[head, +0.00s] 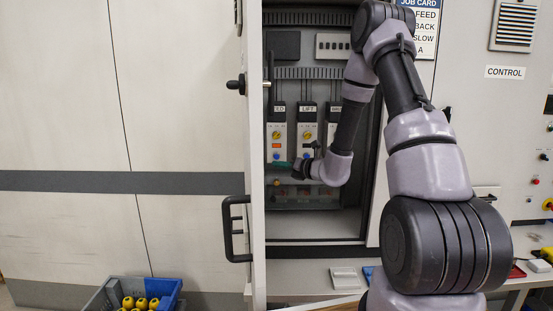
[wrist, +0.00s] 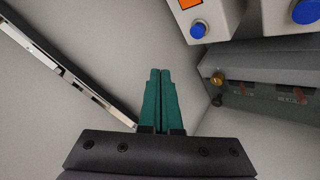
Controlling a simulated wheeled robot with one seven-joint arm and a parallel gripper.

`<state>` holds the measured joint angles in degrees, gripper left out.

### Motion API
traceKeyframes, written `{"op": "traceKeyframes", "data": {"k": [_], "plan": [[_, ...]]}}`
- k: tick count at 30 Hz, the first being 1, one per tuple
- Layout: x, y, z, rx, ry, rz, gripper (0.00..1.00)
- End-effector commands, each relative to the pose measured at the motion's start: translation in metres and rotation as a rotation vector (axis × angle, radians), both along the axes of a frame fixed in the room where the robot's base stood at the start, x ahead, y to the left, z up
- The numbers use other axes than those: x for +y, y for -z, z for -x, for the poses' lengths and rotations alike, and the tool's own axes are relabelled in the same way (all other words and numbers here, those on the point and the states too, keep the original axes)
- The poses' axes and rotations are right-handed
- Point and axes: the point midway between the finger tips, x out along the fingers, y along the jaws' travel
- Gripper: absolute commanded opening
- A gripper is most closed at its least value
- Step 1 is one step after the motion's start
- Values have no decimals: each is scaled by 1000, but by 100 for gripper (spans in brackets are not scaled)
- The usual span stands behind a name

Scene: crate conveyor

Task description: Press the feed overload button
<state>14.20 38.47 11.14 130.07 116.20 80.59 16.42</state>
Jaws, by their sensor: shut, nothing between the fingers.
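The feed overload unit (head: 277,128) is the leftmost white unit in the open cabinet, its label partly readable as "ED". In the head view my gripper is small and low, near the unit's bottom.
The LIFT unit (head: 307,130) stands just right of it; a third unit is partly hidden by my arm. The open cabinet door (head: 254,200) stands at the left. A grey ledge with a brass-coloured knob (wrist: 217,79) lies right of the fingers.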

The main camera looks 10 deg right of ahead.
Motion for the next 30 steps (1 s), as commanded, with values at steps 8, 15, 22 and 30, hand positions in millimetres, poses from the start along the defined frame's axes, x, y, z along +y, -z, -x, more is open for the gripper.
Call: {"op": "traceKeyframes", "data": {"k": [8, 15, 22, 30], "plan": [[-8, 0, -40, -3, 1, 1, 0], [-11, 0, -60, 0, -1, 0, 0], [-13, 0, -64, -1, -1, 0, 0], [-13, 0, -64, 0, 0, 0, 0]]}}
